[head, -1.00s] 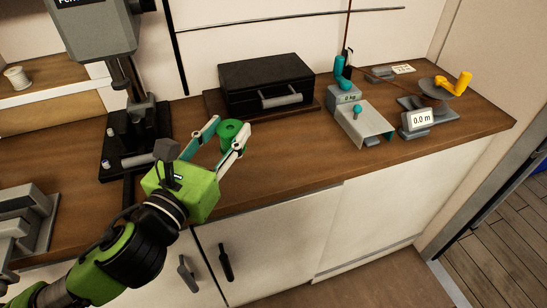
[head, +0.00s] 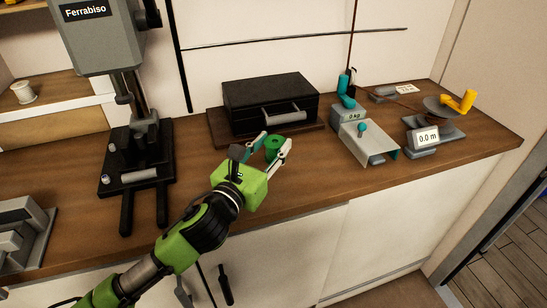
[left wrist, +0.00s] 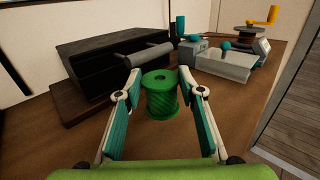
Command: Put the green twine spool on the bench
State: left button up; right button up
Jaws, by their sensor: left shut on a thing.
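The green twine spool (head: 273,147) is upright between the fingertips of my left gripper (head: 271,146), in front of the black box. In the left wrist view the spool (left wrist: 160,95) sits between the two teal-padded fingers of the gripper (left wrist: 161,92), which is shut on it. The wooden bench (head: 330,176) lies beneath and around. I cannot tell whether the spool's base touches the bench top. My right gripper is in neither view.
A black box with a handle (head: 268,103) stands just behind the spool. A grey press (head: 105,45) stands left. Bench front is clear.

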aim_at(269, 163)
pick_arm(q)
jog(key=shift+w+d+f, duration=0.25)
jog(key=shift+w+f, duration=0.15)
jog(key=shift+f, duration=0.2)
notch_tip(269, 163, down, 2)
jog(key=shift+f, duration=0.5)
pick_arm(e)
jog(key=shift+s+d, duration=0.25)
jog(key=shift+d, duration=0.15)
pick_arm(q)
jog(key=shift+f, duration=0.1)
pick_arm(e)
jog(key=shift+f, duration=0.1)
pick_arm(q)
jog(key=o, duration=1.1)
